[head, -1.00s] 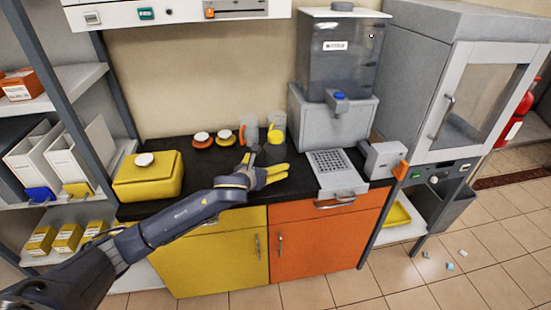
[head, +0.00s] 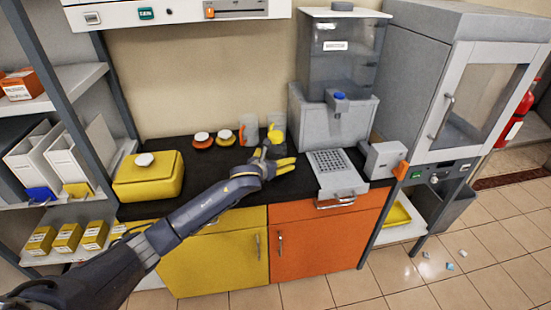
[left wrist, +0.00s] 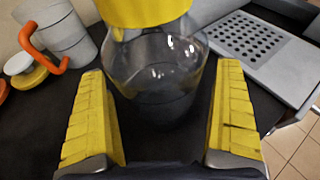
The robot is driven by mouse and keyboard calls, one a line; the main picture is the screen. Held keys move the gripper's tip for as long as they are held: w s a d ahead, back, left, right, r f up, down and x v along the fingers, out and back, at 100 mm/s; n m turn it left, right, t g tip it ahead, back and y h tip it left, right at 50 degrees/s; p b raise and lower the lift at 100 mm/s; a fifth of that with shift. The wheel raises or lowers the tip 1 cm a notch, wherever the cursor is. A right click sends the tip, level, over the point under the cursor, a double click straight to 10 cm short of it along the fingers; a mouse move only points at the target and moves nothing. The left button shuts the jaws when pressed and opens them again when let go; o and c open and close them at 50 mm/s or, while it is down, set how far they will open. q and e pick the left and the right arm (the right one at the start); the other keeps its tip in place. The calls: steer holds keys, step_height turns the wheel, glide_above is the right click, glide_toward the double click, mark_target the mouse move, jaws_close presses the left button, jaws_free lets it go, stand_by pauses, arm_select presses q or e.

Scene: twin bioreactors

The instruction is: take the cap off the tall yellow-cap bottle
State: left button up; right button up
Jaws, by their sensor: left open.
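The tall yellow-cap bottle stands on the dark counter; its yellow cap (head: 275,134) shows in the head view just beyond my left gripper (head: 279,155), which partly hides the body. In the left wrist view the clear, rounded bottle body (left wrist: 160,75) is upright in the gap ahead of my left gripper (left wrist: 165,115). The cap (left wrist: 145,12) is on it and cut off by the top edge. The yellow fingers are wide apart, one on each side, lower than the cap; I see no contact. My right gripper is not in view.
A jug with an orange handle (head: 248,130) and two small round capped items (head: 213,139) stand left of the bottle. A yellow box (head: 148,178) sits farther left. A grey dispenser (head: 335,115) with a perforated tray (head: 333,163) is at right. The counter front is mostly bare.

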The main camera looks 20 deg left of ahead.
arm_select(q)
steer(key=shift+w+f, duration=0.1)
steer(key=shift+w, duration=0.25)
steer(key=shift+c, duration=0.4)
steer(key=c, duration=1.4)
steer(key=shift+c, duration=0.2)
step_height(320, 180, up, 20)
steer(key=shift+r, duration=0.1)
